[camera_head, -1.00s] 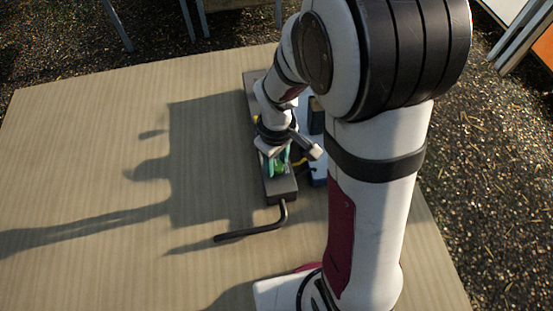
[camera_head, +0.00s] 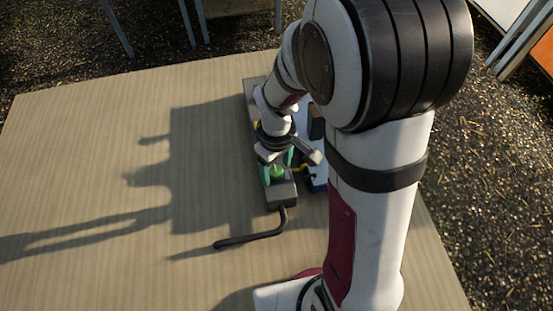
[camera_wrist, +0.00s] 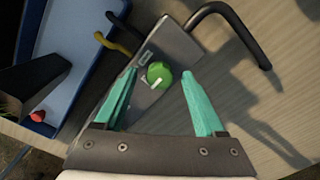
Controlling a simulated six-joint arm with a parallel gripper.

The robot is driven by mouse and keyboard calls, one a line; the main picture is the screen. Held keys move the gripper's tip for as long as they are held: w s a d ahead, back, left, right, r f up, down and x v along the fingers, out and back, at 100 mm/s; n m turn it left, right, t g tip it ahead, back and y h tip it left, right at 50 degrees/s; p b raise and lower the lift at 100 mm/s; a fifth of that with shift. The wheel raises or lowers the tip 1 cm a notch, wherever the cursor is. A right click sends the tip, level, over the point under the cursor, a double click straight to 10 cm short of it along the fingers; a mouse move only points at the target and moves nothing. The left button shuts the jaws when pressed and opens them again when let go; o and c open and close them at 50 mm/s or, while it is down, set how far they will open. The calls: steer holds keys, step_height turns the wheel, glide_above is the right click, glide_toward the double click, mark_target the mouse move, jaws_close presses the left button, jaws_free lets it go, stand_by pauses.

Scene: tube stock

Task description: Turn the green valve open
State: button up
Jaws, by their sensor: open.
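The green valve (camera_wrist: 159,75) is a round knob with a pale mark on it, mounted on a grey block (camera_wrist: 174,42). In the head view the green valve (camera_head: 277,172) sits near the front end of the block (camera_head: 283,193). My gripper (camera_wrist: 158,86) has two teal fingers spread wide, one on each side of the valve in the wrist picture. Both fingers look apart from the knob. In the head view my gripper (camera_head: 278,167) is low over the block by the valve. How far above the knob the fingertips are I cannot tell.
A bent black pipe (camera_head: 250,238) runs from the block's front end onto the wooden table (camera_head: 80,160). A yellow hooked piece (camera_wrist: 115,45) and a blue tray (camera_wrist: 76,75) with a red item (camera_wrist: 38,115) lie beside the block. The table's left side is clear.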

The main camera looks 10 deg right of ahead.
mark_target(276, 171)
step_height(276, 171, up, 15)
steer(key=s+m+y, duration=0.1)
steer(key=s+m, duration=0.5)
steer(key=s, duration=0.3)
steer(key=shift+d+r, duration=0.15)
steer(key=shift+r, duration=0.15)
steer(key=shift+o, duration=0.7)
steer(key=s+f+m, duration=0.2)
steer(key=s+m, duration=0.3)
steer(key=s, duration=0.2)
steer(key=shift+a+m+y, duration=0.3)
steer(key=shift+m+y, duration=0.1)
steer(key=o, duration=0.3)
steer(key=w+d+r+n+t, duration=0.1)
steer(key=w+d+r+t, duration=0.1)
steer(key=w+d+r, duration=0.2)
steer(key=w+r, duration=0.1)
steer(key=w, duration=0.2)
steer(key=shift+w+r, duration=0.2)
steer(key=shift+r, duration=0.2)
steer(key=w+d+r+n+t+h, duration=0.2)
steer(key=w+d+r+n, duration=0.2)
steer(key=w+d+r, duration=0.45)
steer(key=d+x, duration=0.1)
steer(key=x, duration=0.8)
steer(key=shift+f+t, duration=0.25)
steer(key=shift+t, duration=0.05)
